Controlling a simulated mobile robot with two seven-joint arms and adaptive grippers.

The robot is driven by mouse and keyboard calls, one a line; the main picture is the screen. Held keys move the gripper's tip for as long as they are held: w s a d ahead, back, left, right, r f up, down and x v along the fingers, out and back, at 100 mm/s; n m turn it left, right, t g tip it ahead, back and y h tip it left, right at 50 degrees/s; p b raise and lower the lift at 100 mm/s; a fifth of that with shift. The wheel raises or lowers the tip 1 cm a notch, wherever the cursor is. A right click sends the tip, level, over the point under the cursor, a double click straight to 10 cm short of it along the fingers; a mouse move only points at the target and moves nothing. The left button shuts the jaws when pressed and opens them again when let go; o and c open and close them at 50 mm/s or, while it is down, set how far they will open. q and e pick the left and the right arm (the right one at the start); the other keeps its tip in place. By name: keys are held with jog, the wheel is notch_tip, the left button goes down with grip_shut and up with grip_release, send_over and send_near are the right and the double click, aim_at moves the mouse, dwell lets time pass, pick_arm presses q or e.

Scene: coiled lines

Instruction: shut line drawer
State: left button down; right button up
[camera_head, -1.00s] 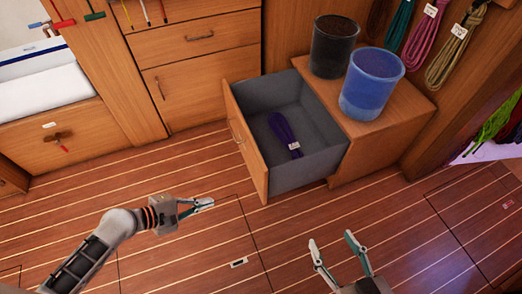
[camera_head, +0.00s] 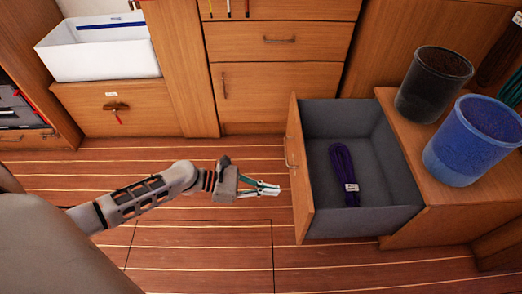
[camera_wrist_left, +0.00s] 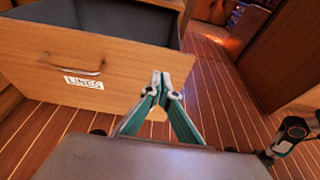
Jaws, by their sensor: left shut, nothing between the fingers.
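The line drawer (camera_head: 297,170) is pulled out of the wooden cabinet (camera_head: 408,237). It has a grey inside and a wooden front facing left. A coiled purple line (camera_head: 342,170) with a white tag lies in it. In the left wrist view the drawer front (camera_wrist_left: 110,62) shows a handle (camera_wrist_left: 75,66) and a label reading LINES (camera_wrist_left: 83,82). My left gripper (camera_head: 278,189) is shut and empty. It is just left of the drawer front, with its tips pointing towards it; contact cannot be told.
A black bin (camera_head: 434,86) and a blue bin (camera_head: 472,140) stand on the cabinet top. Closed wooden drawers (camera_head: 280,42) line the back wall. A white box (camera_head: 100,48) stands at back left. The striped floor left of the drawer is clear.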

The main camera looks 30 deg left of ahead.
aim_at(305, 192)
pick_arm(q)
jog(key=x, duration=0.6)
jog(key=shift+r+b, duration=0.25)
jog(key=shift+b, duration=0.05)
jog(key=shift+w+d, duration=0.5)
jog(key=shift+d, duration=0.2)
pick_arm(e)
jog(key=shift+s+a+f+m, duration=0.15)
jog(key=shift+s+a+m, duration=0.1)
jog(key=shift+a+m, duration=0.3)
pick_arm(q)
jog(key=shift+d, duration=0.1)
